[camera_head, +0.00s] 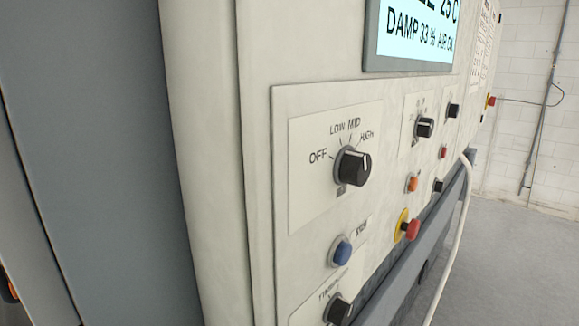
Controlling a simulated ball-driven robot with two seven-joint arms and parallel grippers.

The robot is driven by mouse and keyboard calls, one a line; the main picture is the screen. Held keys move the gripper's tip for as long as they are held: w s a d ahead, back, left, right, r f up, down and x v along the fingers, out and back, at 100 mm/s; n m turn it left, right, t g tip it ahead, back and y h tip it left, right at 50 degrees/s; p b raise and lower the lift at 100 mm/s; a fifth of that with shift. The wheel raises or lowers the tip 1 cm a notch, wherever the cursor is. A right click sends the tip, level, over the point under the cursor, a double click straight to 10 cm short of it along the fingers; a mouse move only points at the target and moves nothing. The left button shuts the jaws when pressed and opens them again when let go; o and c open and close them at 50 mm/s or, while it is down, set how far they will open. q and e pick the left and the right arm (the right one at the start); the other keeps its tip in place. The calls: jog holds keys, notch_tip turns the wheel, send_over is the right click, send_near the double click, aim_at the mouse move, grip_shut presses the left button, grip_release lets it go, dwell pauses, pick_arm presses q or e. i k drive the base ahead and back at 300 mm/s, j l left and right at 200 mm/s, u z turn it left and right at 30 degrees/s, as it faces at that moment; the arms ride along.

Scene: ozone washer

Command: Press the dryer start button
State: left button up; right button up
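A cream machine control panel (283,200) fills the middle of the head view, seen at a steep angle. A blue push button (341,252) is low on its near part, with a small label above it that I cannot read. An orange button (411,184) and a small red button (443,152) sit farther along the panel. I cannot tell from the labels which button is the dryer start.
A black rotary knob (354,167) marked OFF, LOW, MID, HIGH is above the blue button. A red mushroom button (410,229) on a yellow ring sticks out nearby. A grey rail (425,245) and a white hose (452,240) run along the front. Floor at right is clear.

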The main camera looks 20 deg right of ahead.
aim_at(343, 253)
jog(key=z, duration=1.3)
